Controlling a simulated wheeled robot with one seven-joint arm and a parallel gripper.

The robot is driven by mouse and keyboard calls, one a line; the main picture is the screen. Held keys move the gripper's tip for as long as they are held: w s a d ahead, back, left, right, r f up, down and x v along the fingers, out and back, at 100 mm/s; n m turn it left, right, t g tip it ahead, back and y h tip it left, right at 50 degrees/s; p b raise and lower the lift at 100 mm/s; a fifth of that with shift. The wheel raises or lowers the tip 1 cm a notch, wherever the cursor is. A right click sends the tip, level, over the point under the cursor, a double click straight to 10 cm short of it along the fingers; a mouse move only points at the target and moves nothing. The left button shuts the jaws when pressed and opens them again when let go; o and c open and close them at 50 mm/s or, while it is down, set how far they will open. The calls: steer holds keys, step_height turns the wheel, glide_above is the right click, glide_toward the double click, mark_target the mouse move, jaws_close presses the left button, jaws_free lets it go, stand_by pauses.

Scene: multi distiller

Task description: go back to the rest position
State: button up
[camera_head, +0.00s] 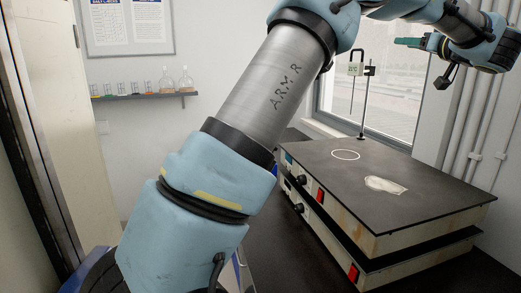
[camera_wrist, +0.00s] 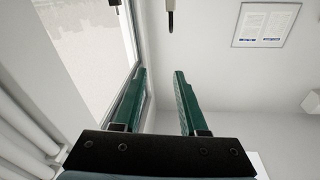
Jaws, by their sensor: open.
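My gripper (camera_head: 408,42) is at the upper right of the head view, raised in front of the window and pointing left. In the wrist view its two green fingers (camera_wrist: 159,88) stand apart with nothing between them. The large arm link marked "ARM R" is mine and crosses the middle of the head view, hiding part of the room behind it. The gripper touches nothing that I can see.
A black-topped heating device (camera_head: 440,205) with red switches stands on the dark bench at right. A clamp stand (camera_head: 362,95) rises behind it by the window (camera_head: 385,100). A shelf (camera_head: 150,96) with glassware and a framed poster (camera_head: 127,25) are on the left wall.

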steer(key=w+a+f+m+h, duration=0.5)
steer(key=w+a+h, duration=0.1)
steer(key=w+h, duration=0.2)
steer(key=s+a+f+m+g, duration=0.15)
steer(key=a+f+g, duration=0.25)
steer(key=a+f, duration=0.45)
steer(key=s+a+f+g, duration=0.2)
steer(key=a+f+g, duration=0.2)
steer(key=a+f, duration=0.45)
steer(key=s+a+f+n+g+y, duration=0.2)
steer(key=s+a+f+g, duration=0.2)
steer(key=s+a+f, duration=0.4)
steer(key=s+a+f+n+g+y, duration=0.2)
steer(key=s+a+f+g, duration=0.3)
steer(key=s+a, duration=0.9)
step_height(320, 180, down, 3)
steer(key=shift+s+a+r+n+y, duration=0.1)
steer(key=shift+s+a+n+y, duration=0.35)
steer(key=shift+s, duration=0.55)
steer(key=shift+o, duration=0.4)
